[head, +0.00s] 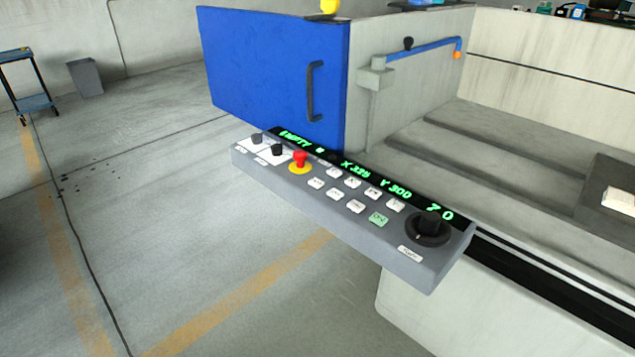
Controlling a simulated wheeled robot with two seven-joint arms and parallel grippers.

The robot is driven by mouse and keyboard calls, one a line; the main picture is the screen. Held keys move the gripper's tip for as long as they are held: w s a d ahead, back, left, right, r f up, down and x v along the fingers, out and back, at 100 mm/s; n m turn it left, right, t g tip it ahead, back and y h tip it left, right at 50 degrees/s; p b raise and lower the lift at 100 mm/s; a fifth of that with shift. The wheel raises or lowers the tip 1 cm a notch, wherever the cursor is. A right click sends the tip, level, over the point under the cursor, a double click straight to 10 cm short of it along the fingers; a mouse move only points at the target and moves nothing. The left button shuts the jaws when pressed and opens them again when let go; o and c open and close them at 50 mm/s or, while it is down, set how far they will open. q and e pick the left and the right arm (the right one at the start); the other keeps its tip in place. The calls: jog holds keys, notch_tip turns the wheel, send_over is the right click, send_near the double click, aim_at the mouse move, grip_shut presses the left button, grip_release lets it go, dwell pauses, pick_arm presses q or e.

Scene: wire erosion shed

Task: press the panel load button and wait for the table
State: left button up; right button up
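The grey control panel (345,245) sticks out from the machine's front at the middle of the head view. Its display (360,172) shows green text that reads like "EMPTY", "X 336", "Y 300" and "7 0"; some characters are unclear. Several white buttons (335,194) and one green button (378,218) sit below the display. Their labels are too small to read, so I cannot tell which is the load button. A red mushroom button (300,160) on a yellow base and a black dial (428,229) are also on the panel. Neither of my grippers shows.
A blue door (275,70) with a dark handle (315,92) stands behind the panel. The machine's stepped grey bed (510,165) lies to the right. A bin (86,77) and a blue cart (35,103) stand far left. The floor (150,220) left of the panel is clear.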

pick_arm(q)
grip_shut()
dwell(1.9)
